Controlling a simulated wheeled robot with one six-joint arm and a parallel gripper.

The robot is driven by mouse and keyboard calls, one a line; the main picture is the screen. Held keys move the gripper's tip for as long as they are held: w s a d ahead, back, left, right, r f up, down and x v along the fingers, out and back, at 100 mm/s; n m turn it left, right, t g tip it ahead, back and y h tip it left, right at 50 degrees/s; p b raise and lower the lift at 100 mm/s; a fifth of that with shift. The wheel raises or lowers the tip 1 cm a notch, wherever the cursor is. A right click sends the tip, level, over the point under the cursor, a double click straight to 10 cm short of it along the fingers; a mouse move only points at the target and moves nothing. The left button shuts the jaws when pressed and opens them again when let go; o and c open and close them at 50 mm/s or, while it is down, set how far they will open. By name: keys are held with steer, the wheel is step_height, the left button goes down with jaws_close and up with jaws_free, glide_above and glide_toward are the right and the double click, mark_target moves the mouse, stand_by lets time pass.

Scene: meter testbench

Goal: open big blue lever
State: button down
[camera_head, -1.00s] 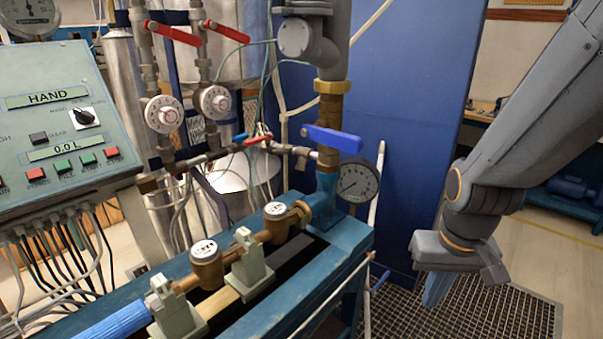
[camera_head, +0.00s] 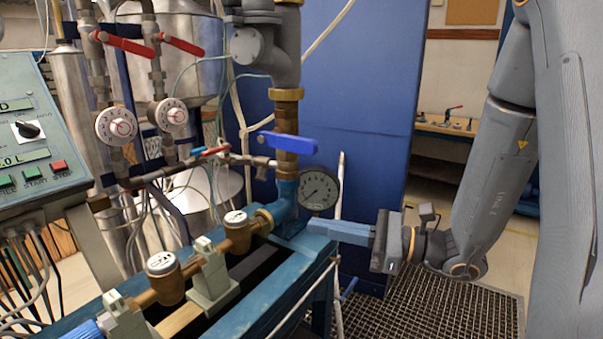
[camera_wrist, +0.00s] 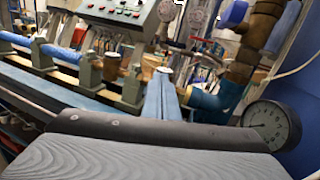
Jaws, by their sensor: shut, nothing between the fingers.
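The big blue lever (camera_head: 288,142) sits on the vertical brass pipe, above the pressure gauge, and lies nearly level, pointing right. In the wrist view the lever (camera_wrist: 234,13) shows at the top right, partly cut off by the frame edge. My gripper (camera_head: 310,224) has its blue fingers together, with nothing between them. It points left, below the lever and just under the gauge, close to the bench end. In the wrist view the gripper fingers (camera_wrist: 160,78) point toward the bench, left of the pipe and gauge.
The round gauge (camera_head: 320,189) stands right beside the pipe, just above my fingers. The blue bench frame (camera_head: 292,262) carries brass meters (camera_head: 164,278). Smaller red levers (camera_head: 131,46) are at the upper left. A blue panel (camera_head: 365,90) stands behind. Floor grating (camera_head: 440,310) lies at the right.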

steer(key=w+d+r+m+t, duration=0.2)
steer(key=w+d+m+t, duration=0.2)
steer(key=w+d+t, duration=0.15)
steer(key=p, duration=0.5)
glide_toward(286, 143)
steer(key=shift+w+a+f, duration=0.8)
steer(key=shift+w+a, duration=0.5)
steer(key=shift+w, duration=0.35)
steer(key=shift+t+h, duration=0.35)
steer(key=shift+h, duration=0.05)
